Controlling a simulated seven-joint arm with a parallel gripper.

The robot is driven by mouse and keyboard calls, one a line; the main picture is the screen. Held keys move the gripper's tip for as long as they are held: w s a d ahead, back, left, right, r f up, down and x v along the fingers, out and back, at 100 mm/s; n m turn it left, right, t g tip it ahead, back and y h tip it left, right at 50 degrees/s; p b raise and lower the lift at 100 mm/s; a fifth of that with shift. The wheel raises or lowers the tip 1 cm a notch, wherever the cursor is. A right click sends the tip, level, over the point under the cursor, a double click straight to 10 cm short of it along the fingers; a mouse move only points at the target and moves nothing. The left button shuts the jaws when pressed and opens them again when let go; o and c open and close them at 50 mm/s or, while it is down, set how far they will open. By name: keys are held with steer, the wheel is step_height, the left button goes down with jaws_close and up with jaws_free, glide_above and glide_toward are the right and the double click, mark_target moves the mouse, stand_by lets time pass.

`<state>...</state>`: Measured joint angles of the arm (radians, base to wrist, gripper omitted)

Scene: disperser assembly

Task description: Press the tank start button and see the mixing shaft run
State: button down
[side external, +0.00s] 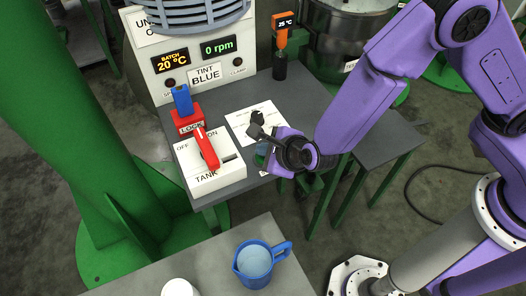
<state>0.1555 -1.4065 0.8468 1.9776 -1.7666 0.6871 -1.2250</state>
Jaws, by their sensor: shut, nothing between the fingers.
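The white TANK box (212,178) sits at the near left corner of the grey table. It carries a red handle (207,148) between the OFF and ON labels; I cannot tell which it is set to. A small dark part (230,157) shows on its right side; I cannot tell whether it is the start button. My gripper (257,121) is shut and empty, to the right of the box and apart from it, over a white paper sheet. The control panel's green display (218,47) reads 0 rpm. I cannot make out the mixing shaft.
A red LOCK block (187,122) with a blue piece (182,99) stands behind the TANK box. An orange thermometer (283,38) reads 25 °C near a metal vessel (345,40). A blue jug (254,264) stands on the front table. A green column (70,110) rises at left.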

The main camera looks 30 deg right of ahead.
steer(key=shift+f, duration=0.3)
stand_by(0.4)
steer(key=shift+r, duration=1.3)
step_height(320, 180, up, 5)
stand_by(0.9)
